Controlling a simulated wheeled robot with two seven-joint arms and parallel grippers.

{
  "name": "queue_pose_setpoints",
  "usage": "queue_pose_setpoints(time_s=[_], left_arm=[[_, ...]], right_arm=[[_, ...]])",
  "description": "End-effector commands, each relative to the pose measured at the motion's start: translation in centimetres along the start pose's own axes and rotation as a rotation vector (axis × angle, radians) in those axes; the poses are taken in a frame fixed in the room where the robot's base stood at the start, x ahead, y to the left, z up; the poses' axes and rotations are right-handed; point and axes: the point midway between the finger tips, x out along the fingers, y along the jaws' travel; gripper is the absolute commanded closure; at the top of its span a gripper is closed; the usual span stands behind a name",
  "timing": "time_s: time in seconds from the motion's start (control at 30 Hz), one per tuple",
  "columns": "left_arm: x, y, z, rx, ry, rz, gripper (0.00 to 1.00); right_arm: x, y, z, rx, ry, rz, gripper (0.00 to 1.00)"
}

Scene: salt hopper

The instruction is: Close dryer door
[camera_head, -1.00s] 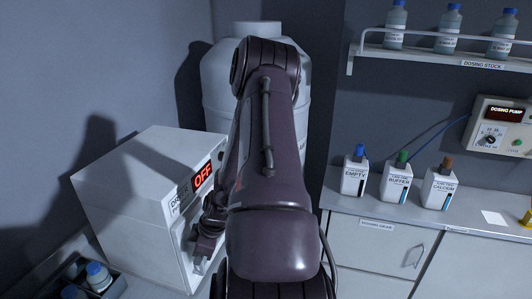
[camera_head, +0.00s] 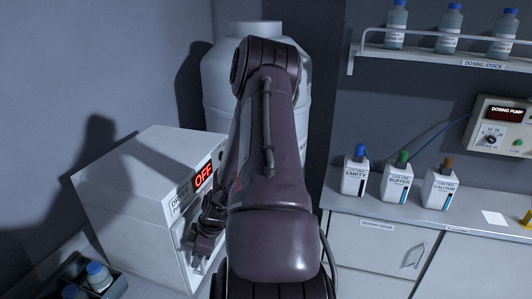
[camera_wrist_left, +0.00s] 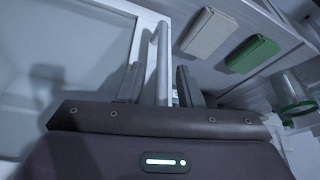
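The dryer (camera_head: 130,200) is a white box at the left of the head view, with a red OFF display (camera_head: 203,175). My left arm hides much of its front, so how far the door stands open cannot be told there. My left gripper (camera_head: 199,262) is low at the dryer's front. In the left wrist view, a pale door panel (camera_wrist_left: 70,45) carries a long light handle bar (camera_wrist_left: 163,60). The fingers of my left gripper (camera_wrist_left: 160,88) are apart, one on each side of the bar, with narrow gaps showing. My right gripper is not in view.
A dark crate with blue-capped bottles (camera_head: 98,276) stands before the dryer. A large pale tank (camera_head: 218,80) is behind my arm. The counter (camera_head: 335,202) at right bears several cartons. The wrist view shows a green block (camera_wrist_left: 252,53) and a pale block (camera_wrist_left: 208,33).

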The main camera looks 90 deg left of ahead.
Motion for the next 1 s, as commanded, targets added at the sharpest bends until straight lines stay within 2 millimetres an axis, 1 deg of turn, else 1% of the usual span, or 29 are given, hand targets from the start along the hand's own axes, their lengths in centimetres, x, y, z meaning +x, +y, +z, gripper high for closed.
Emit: queue_pose_setpoints(time_s=[0.13,0.4,0.53,0.7,1.0], left_arm=[[-1.3,0.1,0.0,-0.001,0.0,0.003,0.67],[-5.4,0.1,-0.1,-0.001,0.003,0.005,0.67],[-6.8,0.1,-0.1,-0.001,0.002,0.002,0.67],[-7.6,0.0,-0.1,-0.001,0.002,0.001,0.67],[-7.7,0.0,-0.1,-0.001,0.002,0.0,0.67]], right_arm=[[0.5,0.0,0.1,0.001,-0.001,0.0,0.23],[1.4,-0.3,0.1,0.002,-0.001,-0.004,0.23],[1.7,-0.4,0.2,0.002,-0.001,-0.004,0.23],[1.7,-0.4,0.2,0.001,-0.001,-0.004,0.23],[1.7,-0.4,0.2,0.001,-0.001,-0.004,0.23]])
